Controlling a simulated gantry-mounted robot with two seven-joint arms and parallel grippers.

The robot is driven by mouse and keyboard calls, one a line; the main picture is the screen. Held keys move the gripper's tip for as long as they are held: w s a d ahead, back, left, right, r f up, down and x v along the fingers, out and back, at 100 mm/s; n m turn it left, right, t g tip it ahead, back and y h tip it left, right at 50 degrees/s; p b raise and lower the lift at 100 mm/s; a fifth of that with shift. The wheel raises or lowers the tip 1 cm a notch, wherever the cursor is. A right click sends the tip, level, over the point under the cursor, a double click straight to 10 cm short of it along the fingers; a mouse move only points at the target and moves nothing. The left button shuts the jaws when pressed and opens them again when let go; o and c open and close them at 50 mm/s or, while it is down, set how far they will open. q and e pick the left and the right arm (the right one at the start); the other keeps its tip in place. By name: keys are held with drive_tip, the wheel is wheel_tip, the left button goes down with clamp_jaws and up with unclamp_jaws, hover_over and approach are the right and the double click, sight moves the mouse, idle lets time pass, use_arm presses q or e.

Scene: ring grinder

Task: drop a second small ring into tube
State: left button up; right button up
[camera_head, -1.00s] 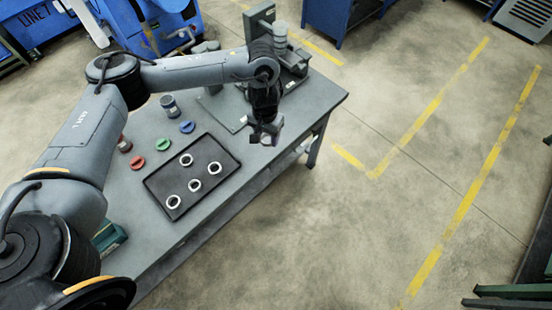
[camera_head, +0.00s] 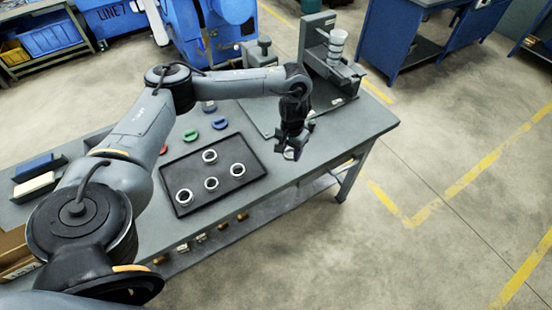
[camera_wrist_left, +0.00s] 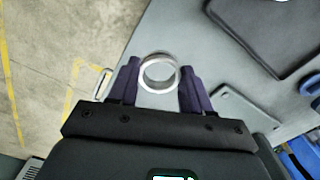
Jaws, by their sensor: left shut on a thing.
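My left gripper (camera_head: 291,147) is over the near right part of the workbench, below and left of the tube in the head view. It is shut on a small silver ring (camera_wrist_left: 159,73), which shows between its two dark fingers in the left wrist view. The pale tube (camera_head: 337,42) stands upright on the grinder fixture (camera_head: 317,40) at the back right of the bench. The inside of the tube cannot be made out. My right gripper is not in view.
A black tray (camera_head: 252,157) with several silver rings (camera_head: 209,156) lies left of the gripper. Green (camera_head: 190,135) and blue (camera_head: 220,123) pieces lie behind it. The grey bench (camera_head: 340,148) ends just right of the gripper, with open floor beyond.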

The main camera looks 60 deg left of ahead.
use_arm(q)
drive_tip(key=b, duration=0.2)
hover_over(276, 160)
drive_tip(key=f, duration=0.3)
drive_tip(key=shift+d+f, duration=0.25)
drive_tip(key=shift+d, duration=0.05)
drive_tip(key=shift+a+f, duration=0.2)
drive_tip(key=shift+a, duration=0.15)
drive_tip(key=shift+f+b, duration=0.45)
drive_tip(key=shift+f, duration=1.55)
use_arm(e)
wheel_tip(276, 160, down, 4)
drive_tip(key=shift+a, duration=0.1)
use_arm(q)
drive_tip(key=shift+f, duration=0.15)
drive_tip(key=o, duration=1.1)
